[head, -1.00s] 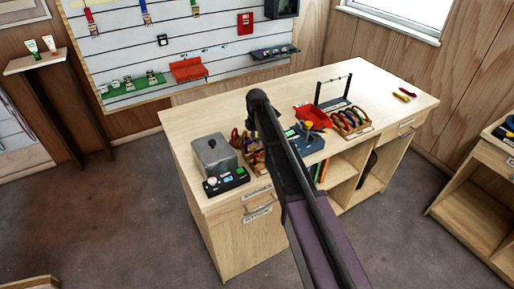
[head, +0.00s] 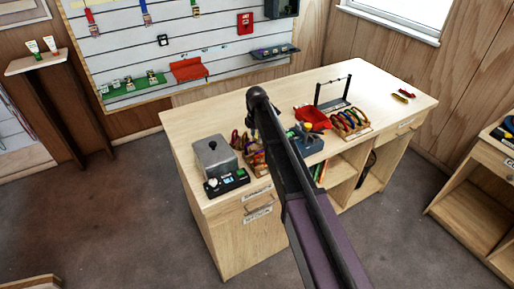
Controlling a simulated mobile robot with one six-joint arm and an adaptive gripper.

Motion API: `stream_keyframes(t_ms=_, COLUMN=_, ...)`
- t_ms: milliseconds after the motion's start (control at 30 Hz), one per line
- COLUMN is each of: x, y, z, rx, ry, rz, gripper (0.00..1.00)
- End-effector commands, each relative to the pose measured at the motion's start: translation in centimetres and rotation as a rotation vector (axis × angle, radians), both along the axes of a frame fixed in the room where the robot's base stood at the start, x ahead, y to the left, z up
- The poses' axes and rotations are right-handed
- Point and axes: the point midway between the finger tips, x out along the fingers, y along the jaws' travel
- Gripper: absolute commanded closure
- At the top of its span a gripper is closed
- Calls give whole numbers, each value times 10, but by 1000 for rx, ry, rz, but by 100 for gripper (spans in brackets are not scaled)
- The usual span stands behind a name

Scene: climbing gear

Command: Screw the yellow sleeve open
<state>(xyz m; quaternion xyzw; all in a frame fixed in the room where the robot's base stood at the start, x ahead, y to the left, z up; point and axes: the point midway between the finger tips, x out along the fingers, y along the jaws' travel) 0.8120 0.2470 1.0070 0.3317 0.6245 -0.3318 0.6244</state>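I cannot clearly make out the yellow sleeve. A blue-grey holder (head: 311,144) stands on the workbench just right of my arm, and a small dark grey-blue shape shows at its top. A small yellowish piece (head: 400,97) lies on the bench at the right, beside a red one (head: 408,91); they are too small to tell whether either has a sleeve. My arm crosses the middle of the view and hides part of the bench. I cannot make out my gripper; it seems hidden behind the arm.
The workbench (head: 205,122) carries a grey metal box (head: 213,156), a black device (head: 228,183), a red scoop-like tray (head: 313,118), a rack of coloured carabiners (head: 351,123) and a black frame (head: 332,92).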

Motion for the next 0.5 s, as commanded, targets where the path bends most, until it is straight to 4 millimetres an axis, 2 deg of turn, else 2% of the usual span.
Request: stream_keyframes(t_ms=500, x=0, y=0, z=11, rx=1, ry=-1, rz=0, gripper=37)
